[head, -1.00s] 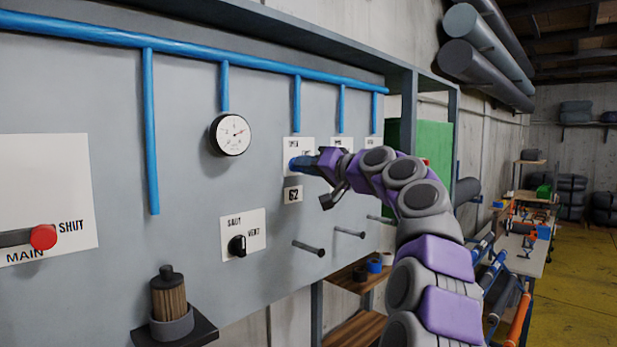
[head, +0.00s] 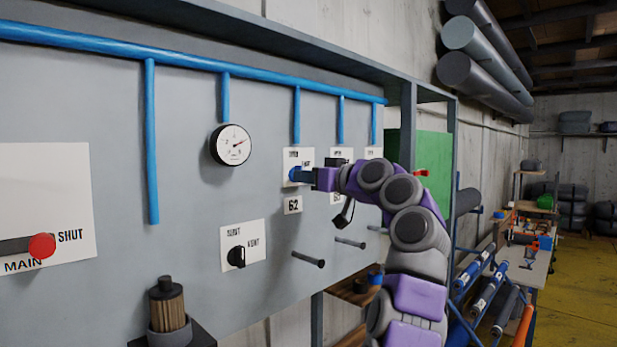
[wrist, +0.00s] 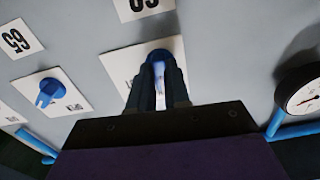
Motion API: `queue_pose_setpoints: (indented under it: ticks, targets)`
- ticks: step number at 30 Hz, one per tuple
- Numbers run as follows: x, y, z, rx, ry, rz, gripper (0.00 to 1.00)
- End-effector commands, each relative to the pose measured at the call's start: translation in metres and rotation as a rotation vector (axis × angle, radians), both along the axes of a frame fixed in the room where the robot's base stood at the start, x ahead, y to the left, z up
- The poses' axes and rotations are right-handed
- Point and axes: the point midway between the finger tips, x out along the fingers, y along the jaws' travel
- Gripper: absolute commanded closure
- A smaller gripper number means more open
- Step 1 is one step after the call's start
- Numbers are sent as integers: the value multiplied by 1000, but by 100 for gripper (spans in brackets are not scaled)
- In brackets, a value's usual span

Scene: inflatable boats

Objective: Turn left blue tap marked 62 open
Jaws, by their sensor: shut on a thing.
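The blue tap (head: 295,174) marked 62 sits on a white plate on the grey panel, below a short blue pipe. Its number label 62 (head: 293,205) is just under the plate. My gripper (head: 302,176) is at this tap, reaching in from the right. In the wrist view my gripper (wrist: 157,88) has its two dark fingers on either side of the blue tap handle (wrist: 160,57), shut on it. The fingers hide part of the handle and plate, so the tap's exact angle is hard to tell.
A second blue tap (wrist: 49,92) on its own plate is beside it. A pressure gauge (head: 230,145) is to the left. A black selector knob (head: 236,256) and protruding pegs (head: 308,259) are below. The red MAIN handle (head: 41,246) is at the far left.

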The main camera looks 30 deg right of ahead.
Motion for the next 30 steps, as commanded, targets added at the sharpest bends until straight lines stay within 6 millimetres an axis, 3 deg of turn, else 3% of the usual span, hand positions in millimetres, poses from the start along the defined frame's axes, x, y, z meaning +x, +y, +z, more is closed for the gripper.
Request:
queue_pose_setpoints:
  ticks: [20, 21, 30]
  targets:
    - [1, -1, 0, -65, -25, -2, 100]
    - [1, -1, 0, -65, -26, -2, 82]
    - [-2, 0, 2, -64, -28, -1, 57]
